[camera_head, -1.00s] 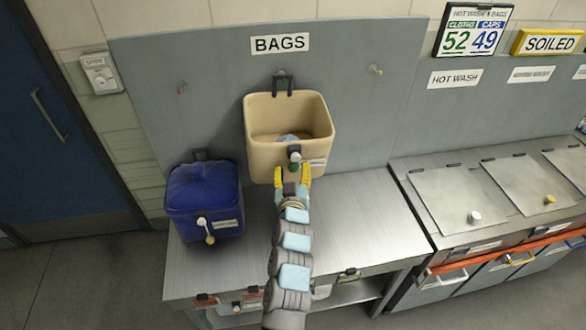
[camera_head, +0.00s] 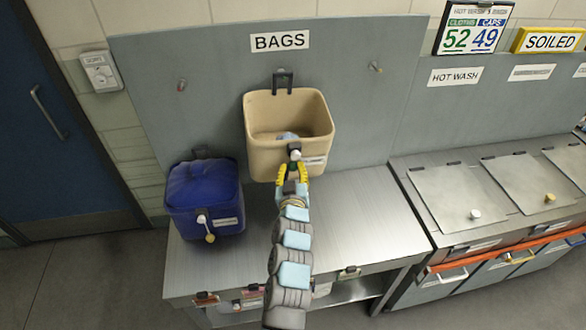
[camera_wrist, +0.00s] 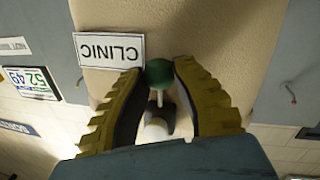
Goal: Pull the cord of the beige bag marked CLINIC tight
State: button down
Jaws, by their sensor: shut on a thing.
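The beige bag (camera_head: 262,150) hangs from a hook on the grey board in the head view, its mouth wide open with a pale blue item inside. Its label (camera_wrist: 109,50) reads CLINIC, upside down in the wrist view. A green ball (camera_wrist: 159,73) on a short pale cord (camera_wrist: 159,98) hangs at the bag's front, beside a white and dark fitting (camera_wrist: 157,127). My gripper (camera_head: 292,172) is in front of the bag. In the wrist view its yellow ridged fingers (camera_wrist: 159,80) are shut on the green ball, one on each side.
A blue bag (camera_head: 190,195), with its top gathered, hangs to the left, close to the beige bag. A steel counter (camera_head: 360,215) lies below, mostly clear. Lidded steel units (camera_head: 455,195) stand to the right. An empty hook (camera_head: 376,68) is on the board's right.

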aim_at(291, 173)
jog(key=f+b, duration=0.1)
jog(key=f, duration=0.1)
jog(key=f+b, duration=0.1)
jog(key=f, duration=0.1)
jog(key=w+f+b, duration=0.1)
jog(key=f, duration=0.1)
jog(key=shift+a+f+b, duration=0.25)
jog(key=shift+b, duration=0.1)
jog(key=shift+s+r, duration=0.1)
jog(key=c, duration=0.8)
grip_release()
jog(key=shift+o, duration=0.2)
jog(key=s, duration=1.2)
jog(key=shift+w, duration=0.1)
